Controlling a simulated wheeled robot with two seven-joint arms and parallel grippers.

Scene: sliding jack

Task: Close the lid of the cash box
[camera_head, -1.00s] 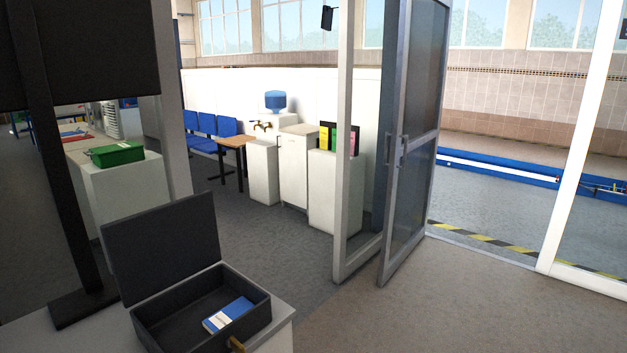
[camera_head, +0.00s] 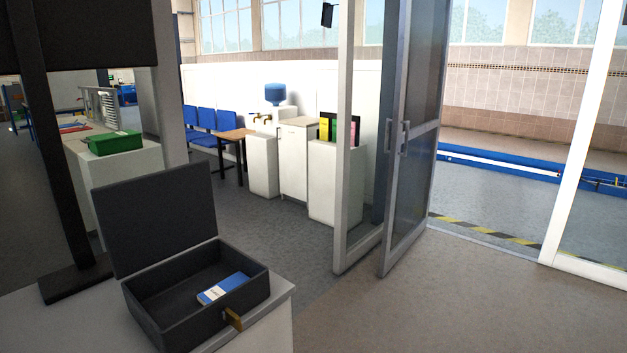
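The black cash box (camera_head: 200,300) stands on a white counter at the lower left. Its lid (camera_head: 155,217) is open and stands up, leaning back a little, on the box's far left side. A blue and white booklet (camera_head: 223,287) lies inside the box. A brass-coloured latch (camera_head: 233,319) is on the box's front right side. Neither of my grippers shows in the head view.
The white counter (camera_head: 275,318) has a bare strip right of the box. A black stand (camera_head: 72,281) rises behind the box. A glass door (camera_head: 412,150) stands open beyond. Grey floor to the right is clear. A green box (camera_head: 115,143) sits on a white cabinet behind.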

